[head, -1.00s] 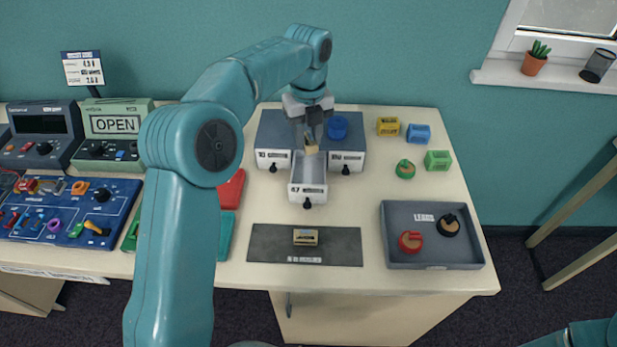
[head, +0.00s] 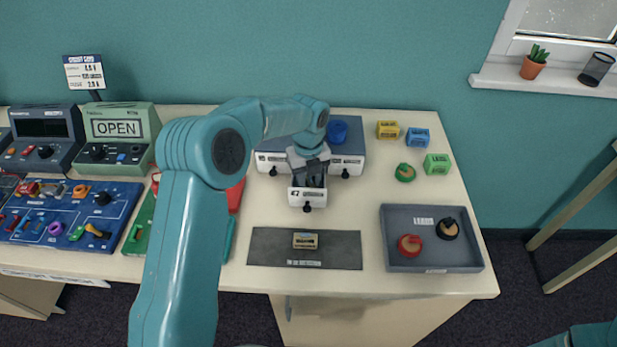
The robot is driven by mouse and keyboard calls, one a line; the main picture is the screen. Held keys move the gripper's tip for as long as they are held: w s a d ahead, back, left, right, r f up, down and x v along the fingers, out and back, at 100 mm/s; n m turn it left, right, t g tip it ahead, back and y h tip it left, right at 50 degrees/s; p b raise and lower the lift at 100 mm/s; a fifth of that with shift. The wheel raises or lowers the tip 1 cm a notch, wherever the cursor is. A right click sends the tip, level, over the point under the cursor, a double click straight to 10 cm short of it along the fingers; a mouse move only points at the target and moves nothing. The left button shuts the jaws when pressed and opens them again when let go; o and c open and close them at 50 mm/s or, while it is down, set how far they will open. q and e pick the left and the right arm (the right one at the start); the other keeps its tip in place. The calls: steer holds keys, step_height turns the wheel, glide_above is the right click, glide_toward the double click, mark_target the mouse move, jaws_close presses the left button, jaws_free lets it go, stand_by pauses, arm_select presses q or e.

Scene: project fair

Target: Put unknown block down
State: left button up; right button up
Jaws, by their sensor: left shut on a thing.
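My right gripper is not in view; only a bit of teal arm shows at the bottom right corner.
A similar tan block (head: 305,241) lies on the dark mat (head: 268,250) in front of the drawer. A grey tray (head: 432,262) with red and black lead coils is at right. Coloured blocks stand at back right.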

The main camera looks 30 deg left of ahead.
mark_target(308, 182)
arm_select(q)
steer(key=shift+s+d+f, duration=0.1)
steer(key=shift+f, duration=0.05)
steer(key=o, duration=0.8)
steer(key=shift+c, duration=0.2)
steer(key=shift+r, duration=0.4)
step_height(308, 182, up, 12)
steer(key=shift+f, duration=0.15)
